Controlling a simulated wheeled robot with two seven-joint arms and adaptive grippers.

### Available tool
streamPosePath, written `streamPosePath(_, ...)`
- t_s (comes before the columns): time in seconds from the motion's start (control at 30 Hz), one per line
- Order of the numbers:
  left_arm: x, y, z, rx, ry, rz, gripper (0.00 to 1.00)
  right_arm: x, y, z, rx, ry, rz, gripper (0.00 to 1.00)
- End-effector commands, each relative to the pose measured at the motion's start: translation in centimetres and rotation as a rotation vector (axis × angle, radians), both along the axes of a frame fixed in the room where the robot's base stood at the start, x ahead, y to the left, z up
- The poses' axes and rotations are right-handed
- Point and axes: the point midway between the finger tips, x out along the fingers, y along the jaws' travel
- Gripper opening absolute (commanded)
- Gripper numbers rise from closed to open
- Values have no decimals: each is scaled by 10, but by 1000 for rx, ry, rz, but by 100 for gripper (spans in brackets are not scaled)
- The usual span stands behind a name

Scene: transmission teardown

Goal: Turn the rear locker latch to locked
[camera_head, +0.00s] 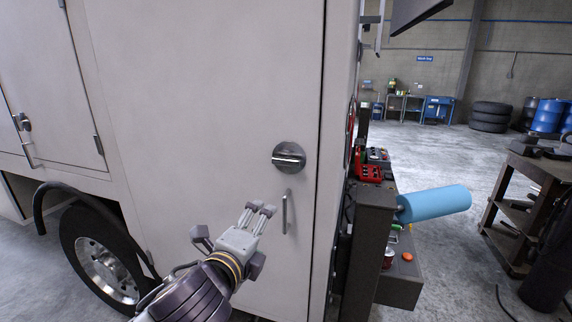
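The rear locker latch (288,157) is a round dark disc with a silver bar across it, on the white locker door (215,90). The bar lies nearly level, tilted slightly. A slim vertical handle (284,212) sits just below the latch. My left gripper (258,209) is in front of the door, below and left of the latch and left of the handle. It looks apart from the latch and holds nothing that I can see. Its fingertips look close together, but I cannot tell whether they are open or shut. My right gripper is out of view.
A dark tool stand (372,225) with red tools and a blue cylinder (434,203) stands right of the locker. A wheel (105,262) and another latched door (40,75) are at left. A dark shelf cart (520,210) stands further right, with clear floor between.

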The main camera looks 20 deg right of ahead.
Motion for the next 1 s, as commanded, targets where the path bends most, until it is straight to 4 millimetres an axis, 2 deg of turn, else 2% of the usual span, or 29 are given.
streamPosePath(0.5, -3, -26, 36, 317, -315, -121, 89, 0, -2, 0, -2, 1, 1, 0)
streamPosePath(1.0, 3, -36, 61, 637, -597, -184, 89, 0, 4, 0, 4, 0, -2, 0)
